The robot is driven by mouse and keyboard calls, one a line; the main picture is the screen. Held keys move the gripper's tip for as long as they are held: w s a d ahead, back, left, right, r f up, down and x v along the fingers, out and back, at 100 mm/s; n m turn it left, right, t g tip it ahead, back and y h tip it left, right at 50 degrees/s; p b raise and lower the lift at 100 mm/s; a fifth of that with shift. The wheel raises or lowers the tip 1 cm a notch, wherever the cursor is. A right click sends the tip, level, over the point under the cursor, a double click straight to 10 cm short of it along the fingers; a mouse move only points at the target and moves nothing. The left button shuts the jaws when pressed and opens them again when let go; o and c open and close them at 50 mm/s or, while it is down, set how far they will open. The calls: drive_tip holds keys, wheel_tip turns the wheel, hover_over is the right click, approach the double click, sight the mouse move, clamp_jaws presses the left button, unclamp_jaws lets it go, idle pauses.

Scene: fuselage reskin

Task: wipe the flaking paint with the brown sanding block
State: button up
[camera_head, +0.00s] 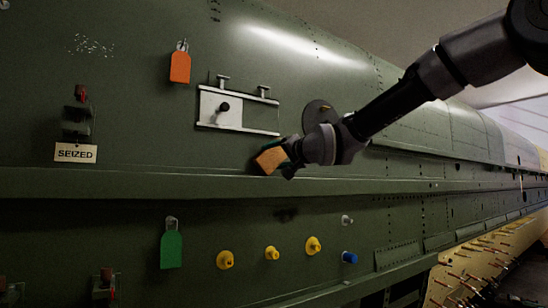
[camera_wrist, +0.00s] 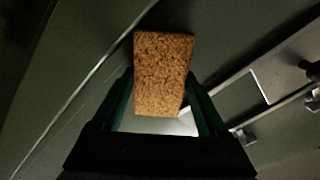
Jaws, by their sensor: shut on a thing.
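The brown sanding block (camera_head: 271,159) is held in my gripper (camera_head: 287,158), just below and right of the sliding panel on the green fuselage. In the wrist view the sanding block (camera_wrist: 163,72) sits between both fingers of my gripper (camera_wrist: 163,98), which is shut on it. I cannot tell whether the block touches the skin. The flaking paint (camera_head: 90,45) shows as a cluster of pale flecks at the upper left of the fuselage in the head view. The block is well to the right of it and lower.
An orange tag (camera_head: 180,67) hangs between the flecks and a metal slide frame (camera_head: 238,108). A latch with a "SEIZED" label (camera_head: 76,153) is at left. A ledge (camera_head: 150,184) runs below. Under it are a green tag (camera_head: 171,249), yellow plugs (camera_head: 272,253) and a blue plug (camera_head: 349,257).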

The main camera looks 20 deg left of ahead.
sight(287, 159)
drive_tip(key=shift+w+d, duration=1.1)
drive_tip(key=shift+w, duration=0.2)
drive_tip(key=shift+w+d, duration=1.1)
drive_tip(key=shift+w, duration=0.2)
drive_tip(key=shift+s, duration=0.1)
drive_tip(key=shift+s+a, duration=2.5)
drive_tip(key=shift+s, duration=0.25)
drive_tip(key=shift+d, duration=0.1)
drive_tip(key=shift+v, duration=3)
drive_tip(key=v, duration=0.3)
